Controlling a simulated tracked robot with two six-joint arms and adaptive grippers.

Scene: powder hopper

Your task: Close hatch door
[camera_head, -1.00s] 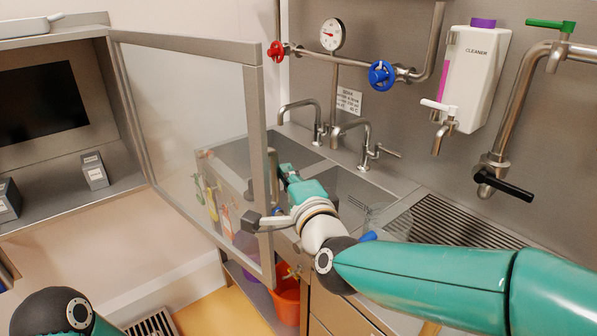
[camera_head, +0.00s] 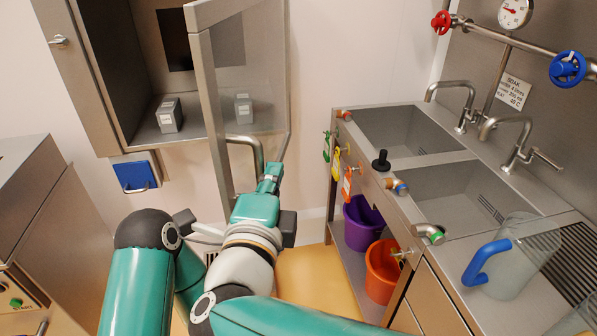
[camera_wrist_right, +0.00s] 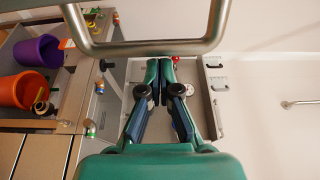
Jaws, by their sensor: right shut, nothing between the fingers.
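The hatch door (camera_head: 205,105) is a clear panel in a steel frame. It stands partly open in front of the wall hatch (camera_head: 118,75), its free edge towards me and left of its far edge. A bent steel handle (camera_head: 257,150) sticks out from the door's right face. It also shows across the top of the right wrist view (camera_wrist_right: 150,47). My right gripper (camera_head: 273,170) is shut and empty, its tips close to the handle; I cannot tell whether they touch it. In the right wrist view the fingertips (camera_wrist_right: 161,62) lie at the handle's lower bar. My left gripper is not visible.
A grey box (camera_head: 169,115) stands inside the hatch. Right are a steel sink counter (camera_head: 440,215), a clear jug (camera_head: 520,260), and purple (camera_head: 362,222) and orange (camera_head: 383,270) buckets below. A steel cabinet (camera_head: 40,200) is left. My left arm is beside my right wrist.

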